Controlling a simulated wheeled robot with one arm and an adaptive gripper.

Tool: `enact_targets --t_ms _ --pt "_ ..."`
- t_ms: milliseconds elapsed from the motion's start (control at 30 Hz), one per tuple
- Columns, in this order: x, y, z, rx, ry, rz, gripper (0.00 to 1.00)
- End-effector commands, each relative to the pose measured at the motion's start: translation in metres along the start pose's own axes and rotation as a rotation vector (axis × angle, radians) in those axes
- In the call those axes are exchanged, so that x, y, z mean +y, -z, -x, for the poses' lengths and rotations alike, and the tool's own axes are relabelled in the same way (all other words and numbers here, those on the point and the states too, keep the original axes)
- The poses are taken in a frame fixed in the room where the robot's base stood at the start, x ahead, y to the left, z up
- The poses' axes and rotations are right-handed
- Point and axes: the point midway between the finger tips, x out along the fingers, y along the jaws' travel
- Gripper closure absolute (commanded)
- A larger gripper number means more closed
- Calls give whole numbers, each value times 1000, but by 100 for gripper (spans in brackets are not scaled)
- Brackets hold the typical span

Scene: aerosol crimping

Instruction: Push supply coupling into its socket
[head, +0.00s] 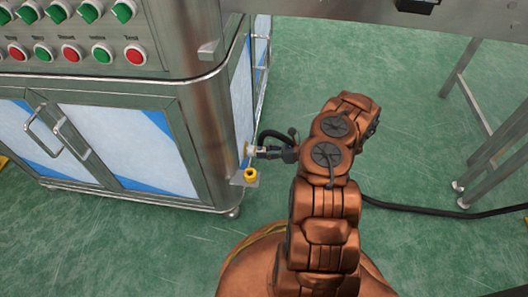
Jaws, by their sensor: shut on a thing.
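The supply coupling (262,149) is a small pale metal piece low on the right side of the steel cabinet. My gripper (273,153) is shut on it and reaches in from the right. The coupling is at the cabinet side, where a small brass-coloured fitting, likely the socket (249,149), shows. The parts are too small to tell whether the coupling is seated or only touching. A black hose (272,133) loops up over the gripper from the coupling.
A yellow fitting (250,174) sits on a small bracket just below the socket. The steel cabinet (205,130) with push buttons fills the left. A black hose (450,212) lies on the green floor. A steel table frame (490,160) stands at right.

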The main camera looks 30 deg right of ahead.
Motion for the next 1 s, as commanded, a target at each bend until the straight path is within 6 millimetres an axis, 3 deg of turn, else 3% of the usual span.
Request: enact_targets --t_ms 467,500,767,1000 --pt "0 0 -3 -1 0 0 100" --pt "0 -1 -3 -1 0 0 65" --pt "0 -1 -3 -1 0 0 38" --pt "0 0 -3 0 0 1 37"
